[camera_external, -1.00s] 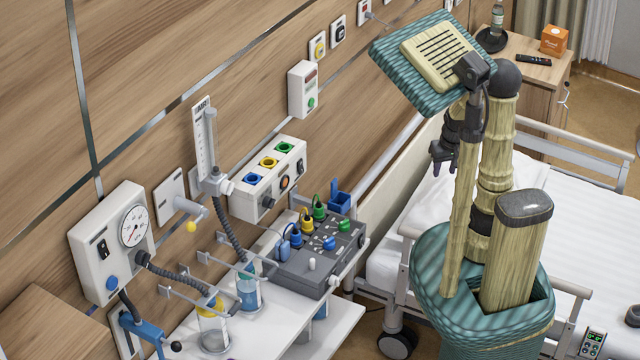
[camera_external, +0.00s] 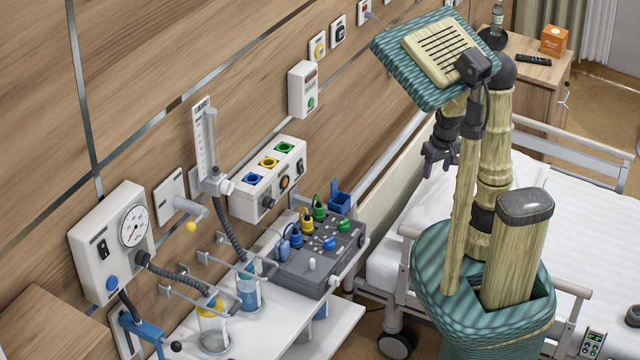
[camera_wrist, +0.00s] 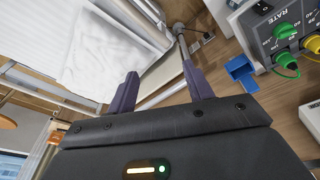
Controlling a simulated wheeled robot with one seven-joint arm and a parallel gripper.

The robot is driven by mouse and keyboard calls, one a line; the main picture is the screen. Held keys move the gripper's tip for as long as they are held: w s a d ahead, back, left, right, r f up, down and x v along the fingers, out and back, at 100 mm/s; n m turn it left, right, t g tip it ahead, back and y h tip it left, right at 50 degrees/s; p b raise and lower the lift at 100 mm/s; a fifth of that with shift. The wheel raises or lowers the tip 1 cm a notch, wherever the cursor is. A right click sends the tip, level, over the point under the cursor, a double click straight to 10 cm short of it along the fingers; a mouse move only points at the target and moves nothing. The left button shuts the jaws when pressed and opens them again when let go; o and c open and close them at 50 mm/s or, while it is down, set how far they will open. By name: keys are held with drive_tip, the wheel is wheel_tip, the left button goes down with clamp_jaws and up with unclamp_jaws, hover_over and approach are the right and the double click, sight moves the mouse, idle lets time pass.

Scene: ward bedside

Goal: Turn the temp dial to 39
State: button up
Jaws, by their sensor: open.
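A dark grey console (camera_external: 345,250) stands on the white bedside shelf. Its top carries a blue dial (camera_external: 330,243) and a green dial (camera_external: 344,226). I cannot read which one is the temp dial in the external view. In the wrist view, the console's corner shows at the upper right, with a green dial (camera_wrist: 284,30) beside the label "RATE"; the rest is cut off. My gripper (camera_external: 438,160) is open and empty, well to the right of the console and above it, over the bed side. Its two fingers (camera_wrist: 163,88) show apart in the wrist view.
Blue, yellow and green plugs with cables (camera_external: 307,224) stand along the console's back edge. Jars (camera_external: 213,330) and hoses are to the left. The bed (camera_external: 590,210) and its rails lie right of the shelf.

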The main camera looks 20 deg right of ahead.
sight(331, 238)
drive_tip(key=s+a+r+n+g+y+p, duration=0.1)
drive_tip(key=a+n+p, duration=0.3)
drive_tip(key=a+n, duration=0.6)
drive_tip(key=a+r+n+g+y+p, duration=0.2)
drive_tip(key=a+n+p, duration=0.3)
drive_tip(key=a+n, duration=0.6)
drive_tip(key=a+g, duration=0.1)
drive_tip(key=a, duration=0.4)
drive_tip(key=shift+s+a+n+y, duration=0.3)
drive_tip(key=shift+s+y, duration=0.05)
drive_tip(key=shift+y, duration=0.05)
drive_tip(key=shift+f, duration=0.2)
drive_tip(key=x, duration=0.5)
drive_tip(key=p+x, duration=0.1)
drive_tip(key=x, duration=0.5)
drive_tip(key=p+x, duration=0.1)
drive_tip(key=x, duration=0.5)
drive_tip(key=shift+s, duration=0.35)
drive_tip(key=c, duration=1)
